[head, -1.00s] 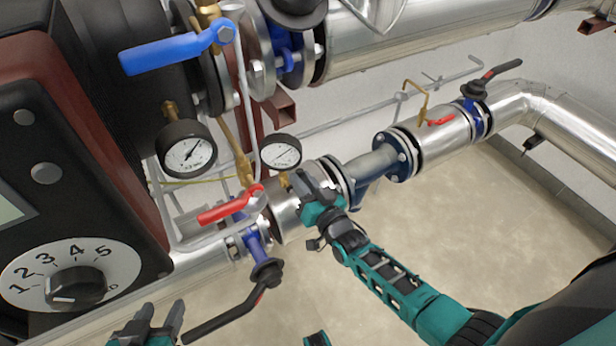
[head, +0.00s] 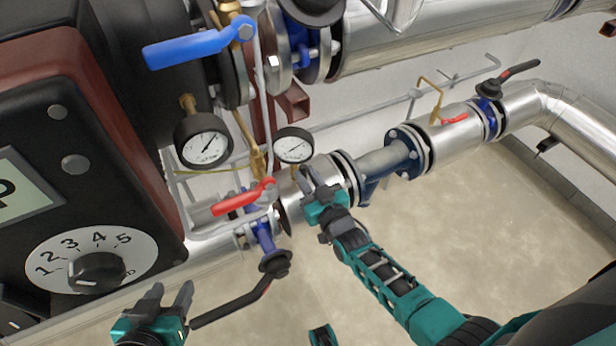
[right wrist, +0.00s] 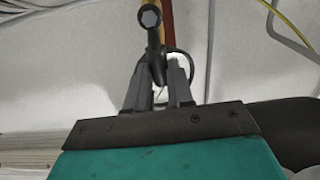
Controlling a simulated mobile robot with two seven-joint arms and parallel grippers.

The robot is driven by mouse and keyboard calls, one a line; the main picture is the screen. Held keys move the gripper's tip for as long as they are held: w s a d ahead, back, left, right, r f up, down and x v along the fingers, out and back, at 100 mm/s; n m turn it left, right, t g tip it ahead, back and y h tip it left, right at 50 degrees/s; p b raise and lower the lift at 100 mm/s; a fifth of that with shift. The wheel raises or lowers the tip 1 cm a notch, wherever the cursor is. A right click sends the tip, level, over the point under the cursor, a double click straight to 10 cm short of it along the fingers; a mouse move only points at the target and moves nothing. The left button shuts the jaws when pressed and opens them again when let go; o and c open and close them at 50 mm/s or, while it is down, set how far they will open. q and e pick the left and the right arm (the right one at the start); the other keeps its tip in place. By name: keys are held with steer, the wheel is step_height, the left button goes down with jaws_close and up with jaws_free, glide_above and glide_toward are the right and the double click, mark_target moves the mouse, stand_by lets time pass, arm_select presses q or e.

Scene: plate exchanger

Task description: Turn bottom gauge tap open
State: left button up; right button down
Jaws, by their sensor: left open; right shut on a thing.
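Two round white-faced gauges hang by the pipes in the head view: a larger left gauge (head: 205,141) and a smaller right gauge (head: 294,145). My right gripper (head: 309,178) is just below the smaller gauge, against the silver pipe. In the right wrist view its fingers (right wrist: 158,72) are shut on a small dark handle (right wrist: 151,35) with a hex bolt head at its top. In the head view the gripper hides that handle, so I cannot tell its angle to the pipe. My left gripper (head: 168,297) is open and empty at the lower left.
A long black valve lever (head: 232,306) extends close to my left gripper. A control box with a numbered dial (head: 97,273) fills the left. The floor at right is clear.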

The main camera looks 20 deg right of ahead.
steer(key=c, duration=1)
jaws_free()
steer(key=shift+s, duration=0.15)
steer(key=s+p, duration=0.1)
steer(key=s, duration=0.3)
steer(key=s+d+p, duration=0.1)
steer(key=s, duration=0.7)
steer(key=shift+s+d+p, duration=0.3)
steer(key=shift+d+p, duration=0.05)
steer(key=shift+p, duration=0.05)
steer(key=shift+r, duration=0.1)
